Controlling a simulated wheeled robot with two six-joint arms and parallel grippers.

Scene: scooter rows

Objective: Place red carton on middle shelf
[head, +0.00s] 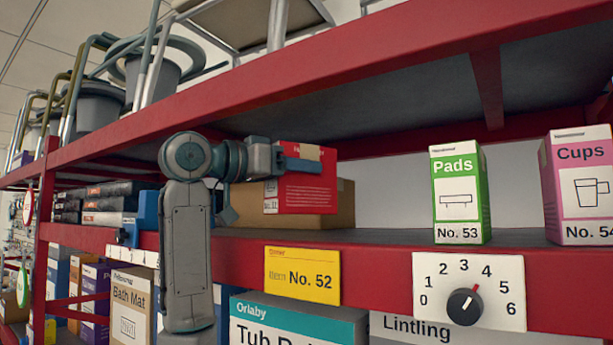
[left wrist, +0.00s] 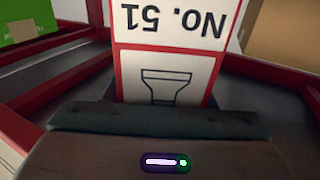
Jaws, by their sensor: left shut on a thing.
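The red carton (head: 308,190) is at the middle shelf (head: 380,265), in front of part of a brown box. In the left wrist view the carton (left wrist: 166,62) shows a white label reading No. 51 upside down, with a drawing. My left gripper (head: 300,165) is shut on the carton near its top in the head view. The carton's lower edge shows above the shelf's front edge; I cannot tell whether it touches anything below. My left gripper body (left wrist: 160,122) hides the near end in the wrist view. My right gripper is not in view.
The brown box (head: 345,207) stands just behind the carton. To the right are a green Pads box (head: 461,215) and a pink Cups box (head: 580,225), with bare shelf between. A red beam (head: 330,55) crosses above. Flat dark boxes (head: 95,203) are at left.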

